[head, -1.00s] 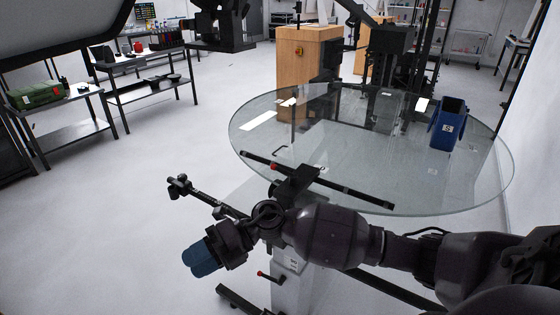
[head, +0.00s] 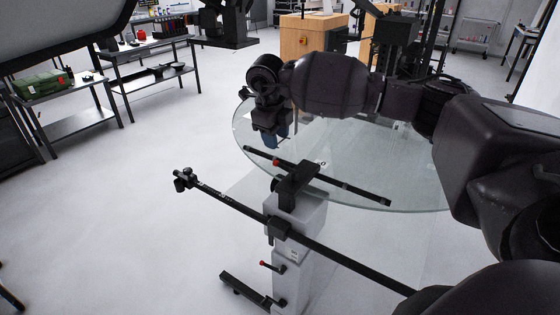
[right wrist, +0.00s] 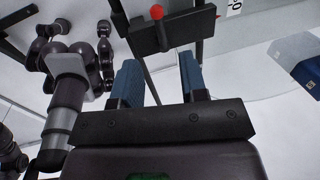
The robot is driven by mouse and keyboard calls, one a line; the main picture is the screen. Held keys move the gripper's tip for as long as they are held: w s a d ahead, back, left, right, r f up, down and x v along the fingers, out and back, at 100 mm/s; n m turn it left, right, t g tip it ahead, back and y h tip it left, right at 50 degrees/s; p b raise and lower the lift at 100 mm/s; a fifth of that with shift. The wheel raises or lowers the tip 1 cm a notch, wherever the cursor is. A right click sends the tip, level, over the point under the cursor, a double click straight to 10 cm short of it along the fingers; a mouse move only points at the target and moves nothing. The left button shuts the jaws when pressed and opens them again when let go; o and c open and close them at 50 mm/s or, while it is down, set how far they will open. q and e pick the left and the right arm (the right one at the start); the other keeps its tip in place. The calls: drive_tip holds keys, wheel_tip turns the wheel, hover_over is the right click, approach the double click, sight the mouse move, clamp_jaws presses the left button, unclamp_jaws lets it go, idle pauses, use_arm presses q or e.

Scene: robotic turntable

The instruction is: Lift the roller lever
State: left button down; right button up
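A black bar with a red knob (head: 276,162) lies along the near rim of the glass turntable (head: 350,182). The red knob also shows in the right wrist view (right wrist: 156,12), beyond my fingertips. A longer black bar (head: 330,255) crosses the stand below, with a roller-like end piece (head: 183,178) at the left. A small red-tipped handle (head: 264,264) sits lower on the stand. I cannot tell which is the roller lever. My right gripper (head: 276,135) points down near the red knob. Its blue fingers (right wrist: 160,75) are apart and empty. My left gripper is not in view.
The grey stand (head: 296,215) carries a black bracket at the turntable's rim. A blue box (right wrist: 309,68) shows at the right of the right wrist view. Shelves with a green case (head: 38,84) stand far left. The floor left of the stand is clear.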

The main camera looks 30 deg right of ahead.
sight(280, 164)
drive_tip(key=f, duration=0.3)
drive_tip(key=d+f, duration=0.1)
drive_tip(key=f, duration=0.5)
drive_tip(key=shift+w+d+f+p, duration=0.1)
drive_tip(key=shift+w+d+p, duration=0.2)
drive_tip(key=shift+d+p, duration=0.05)
clamp_jaws()
